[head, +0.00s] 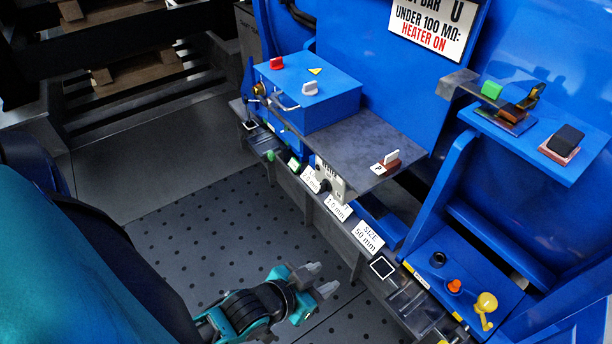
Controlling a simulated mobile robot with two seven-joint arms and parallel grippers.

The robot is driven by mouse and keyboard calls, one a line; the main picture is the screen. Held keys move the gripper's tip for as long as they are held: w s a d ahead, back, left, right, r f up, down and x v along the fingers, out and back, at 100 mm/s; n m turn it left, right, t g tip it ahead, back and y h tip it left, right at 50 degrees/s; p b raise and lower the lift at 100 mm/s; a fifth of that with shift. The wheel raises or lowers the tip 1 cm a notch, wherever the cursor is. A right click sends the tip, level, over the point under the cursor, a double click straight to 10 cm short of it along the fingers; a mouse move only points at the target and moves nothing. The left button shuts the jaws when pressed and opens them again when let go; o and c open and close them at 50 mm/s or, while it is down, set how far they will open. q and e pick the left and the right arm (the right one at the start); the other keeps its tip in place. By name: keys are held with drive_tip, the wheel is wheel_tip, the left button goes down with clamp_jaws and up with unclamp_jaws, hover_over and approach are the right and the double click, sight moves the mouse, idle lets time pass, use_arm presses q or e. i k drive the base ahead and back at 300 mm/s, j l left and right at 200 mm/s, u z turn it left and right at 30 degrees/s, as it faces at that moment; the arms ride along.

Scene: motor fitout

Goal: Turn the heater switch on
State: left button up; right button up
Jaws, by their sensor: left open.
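A small white switch box (336,186) with a black knob (325,186) sits at the front edge of the grey shelf. Its label is too small to read surely, so I cannot tell for certain that it is the heater switch, nor its setting. My left gripper (322,278) is open and empty, low over the dotted floor, in front of the bench edge and apart from the switch box. My right gripper is out of view.
A sign (430,28) reads "UNDER 100 MΩ: HEATER ON". A blue ledge (545,150) and a lower blue panel with a yellow knob (486,301) are at right. The dotted floor (215,225) is clear.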

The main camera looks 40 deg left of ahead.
sight(326, 186)
drive_tip(key=j+z, duration=0.15)
drive_tip(key=j, duration=3.15)
